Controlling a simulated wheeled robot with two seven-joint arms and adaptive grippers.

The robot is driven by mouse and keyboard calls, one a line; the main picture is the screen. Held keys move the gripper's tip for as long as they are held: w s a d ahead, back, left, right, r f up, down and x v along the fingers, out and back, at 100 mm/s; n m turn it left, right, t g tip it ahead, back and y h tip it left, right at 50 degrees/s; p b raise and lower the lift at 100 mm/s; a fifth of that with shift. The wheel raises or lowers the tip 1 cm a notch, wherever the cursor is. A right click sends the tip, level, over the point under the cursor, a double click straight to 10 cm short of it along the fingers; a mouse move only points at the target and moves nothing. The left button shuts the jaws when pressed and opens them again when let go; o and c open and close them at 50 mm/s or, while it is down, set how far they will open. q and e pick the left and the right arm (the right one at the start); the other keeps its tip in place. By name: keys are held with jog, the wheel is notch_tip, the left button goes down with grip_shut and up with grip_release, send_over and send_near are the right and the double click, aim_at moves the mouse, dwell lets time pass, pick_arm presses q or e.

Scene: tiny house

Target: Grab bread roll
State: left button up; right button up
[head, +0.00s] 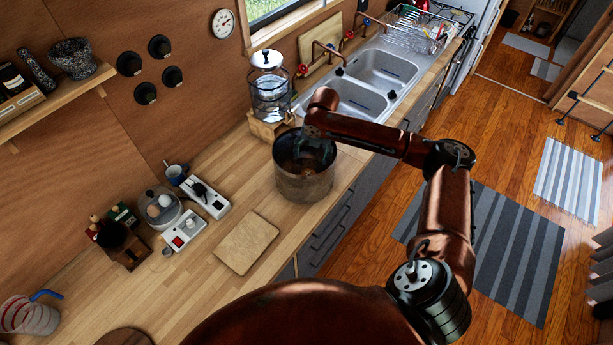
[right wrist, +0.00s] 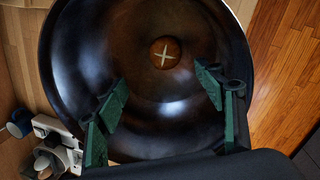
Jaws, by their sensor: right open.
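The bread roll (right wrist: 164,53) is small, round and brown with a pale cross on top. It lies at the bottom of a large dark metal pot (right wrist: 75,60) in the right wrist view. The pot (head: 304,188) stands on the wooden counter in the head view. My right gripper (right wrist: 160,90) is open, its green fingers inside or over the pot's mouth, apart from the roll. In the head view, my right gripper (head: 312,150) points down into the pot, and the roll cannot be made out there. My left gripper is not in view.
A glass dispenser (head: 268,88) on a wooden stand is just behind the pot, near the double sink (head: 372,80). A cutting board (head: 247,243) lies left of the pot. White power strips (head: 185,232) and an egg cooker (head: 160,207) stand farther left.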

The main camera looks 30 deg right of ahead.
send_over(309, 173)
jog(key=s, duration=0.1)
notch_tip(309, 173, down, 6)
jog(key=shift+s+d+f, duration=0.1)
jog(key=shift+d+f, duration=0.05)
jog(key=shift+f, duration=0.05)
jog(key=shift+w+f+p, duration=0.1)
jog(key=shift+w+f, duration=0.05)
jog(key=shift+f, duration=0.85)
jog(key=shift+w+f+p, duration=0.1)
jog(key=shift+w+f, duration=0.1)
jog(key=shift+f, duration=0.75)
jog(key=shift+w+f+p, duration=0.1)
jog(key=shift+w+f, duration=0.05)
jog(key=shift+f, duration=0.85)
jog(key=c, duration=1.2)
jog(key=shift+c, duration=0.2)
